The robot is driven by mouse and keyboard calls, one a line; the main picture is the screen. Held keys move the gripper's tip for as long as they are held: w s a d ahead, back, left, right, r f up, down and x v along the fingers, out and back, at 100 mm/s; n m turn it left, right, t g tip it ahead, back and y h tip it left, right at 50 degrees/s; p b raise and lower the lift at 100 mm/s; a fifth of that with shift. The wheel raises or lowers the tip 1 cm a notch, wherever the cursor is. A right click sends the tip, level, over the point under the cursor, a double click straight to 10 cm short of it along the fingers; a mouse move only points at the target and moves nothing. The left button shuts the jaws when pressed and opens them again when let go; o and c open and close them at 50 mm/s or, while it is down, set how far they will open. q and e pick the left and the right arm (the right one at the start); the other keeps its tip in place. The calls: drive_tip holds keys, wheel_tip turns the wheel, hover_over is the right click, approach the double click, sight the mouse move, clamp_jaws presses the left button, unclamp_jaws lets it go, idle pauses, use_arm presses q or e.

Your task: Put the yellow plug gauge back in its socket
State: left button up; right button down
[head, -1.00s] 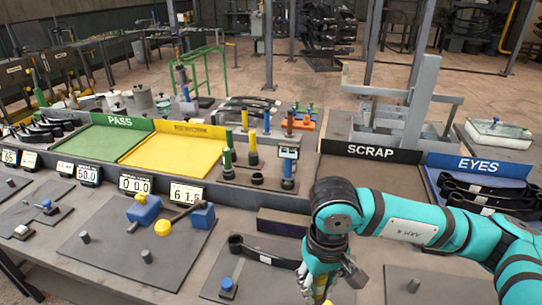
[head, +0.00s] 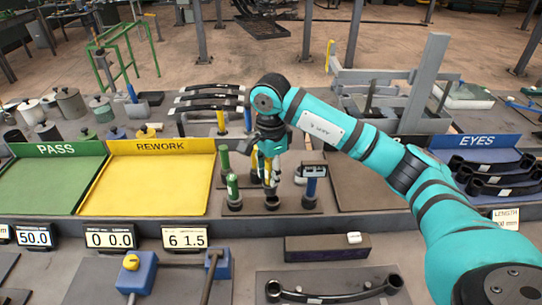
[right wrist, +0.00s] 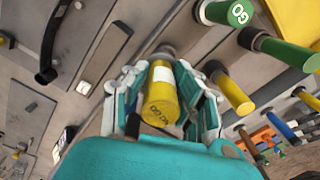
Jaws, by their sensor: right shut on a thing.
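The yellow plug gauge (right wrist: 162,95) is held between the fingers of my right gripper (right wrist: 162,88); its marked yellow end and white label face the wrist camera. In the head view my right gripper (head: 268,172) is over the gauge stand (head: 292,203), between a green gauge (head: 232,187) and a blue-handled gauge (head: 310,186). The held gauge's lower end is near a dark socket, but the fingers cover much of it, so I cannot tell whether it is inside. My left gripper is not in view.
Other green and yellow gauges (right wrist: 234,95) stand close beside the gripper in the right wrist view. The yellow REWORK tray (head: 150,185) lies left of the stand.

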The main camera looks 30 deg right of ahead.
drive_tip(key=m, duration=0.1)
drive_tip(key=w+d+r+m, duration=0.1)
drive_tip(key=m, duration=0.1)
drive_tip(key=shift+w+d, duration=0.1)
drive_tip(key=shift+d, duration=0.15)
drive_tip(key=shift+w+a+f+b, duration=0.15)
drive_tip(key=shift+f+b, duration=0.1)
drive_tip(key=shift+f, duration=0.4)
drive_tip(key=shift+w+d+f+b, duration=0.1)
drive_tip(key=shift+f+b, duration=0.15)
drive_tip(key=shift+f, duration=0.35)
use_arm(q)
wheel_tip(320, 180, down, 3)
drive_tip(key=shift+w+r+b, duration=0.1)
drive_tip(key=shift+b, duration=0.95)
use_arm(e)
wheel_tip(320, 180, down, 3)
drive_tip(key=shift+f, duration=0.1)
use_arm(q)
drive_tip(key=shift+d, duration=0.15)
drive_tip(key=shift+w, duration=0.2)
